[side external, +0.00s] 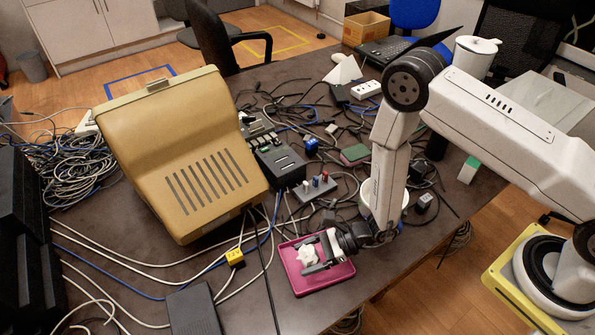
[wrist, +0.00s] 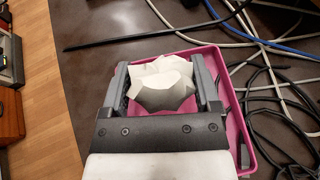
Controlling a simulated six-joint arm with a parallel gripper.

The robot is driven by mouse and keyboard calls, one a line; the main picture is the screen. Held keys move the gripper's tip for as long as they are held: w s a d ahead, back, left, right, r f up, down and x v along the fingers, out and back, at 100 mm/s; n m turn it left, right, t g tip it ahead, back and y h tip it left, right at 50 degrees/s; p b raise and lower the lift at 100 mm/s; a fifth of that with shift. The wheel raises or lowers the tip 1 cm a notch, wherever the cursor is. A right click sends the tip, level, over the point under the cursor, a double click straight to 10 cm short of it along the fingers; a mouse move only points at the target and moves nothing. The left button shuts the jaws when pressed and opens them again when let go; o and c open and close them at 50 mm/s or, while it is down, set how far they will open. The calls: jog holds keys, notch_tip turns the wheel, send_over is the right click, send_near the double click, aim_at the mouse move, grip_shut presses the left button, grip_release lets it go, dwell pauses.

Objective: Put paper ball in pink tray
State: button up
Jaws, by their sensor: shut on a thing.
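The paper ball (side external: 308,256) is white and crumpled. It also shows in the wrist view (wrist: 162,84), between the two fingers of my gripper (side external: 318,257). My gripper, seen from behind in the wrist view (wrist: 163,88), is shut on the ball. The pink tray (side external: 330,279) is a shallow square tray near the table's front edge. In the side view the ball and fingertips appear over or within the tray. In the wrist view the tray's rim (wrist: 233,118) shows around the fingers. The exact height of the ball above the tray floor cannot be told.
A large tan casing (side external: 170,140) stands left of the tray. A small yellow block (side external: 235,257) and a black box (side external: 193,310) lie nearer the tray's left. Loose cables cross the table beside the tray and in the wrist view (wrist: 265,100). The table's front edge is close.

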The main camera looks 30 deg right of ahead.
aim_at(312, 261)
jog(key=shift+w+a+f, duration=0.15)
jog(key=shift+w+f, duration=0.1)
jog(key=shift+f, duration=1.6)
jog(key=o, duration=1.1)
jog(key=shift+f, duration=0.1)
jog(key=shift+v, duration=6.1)
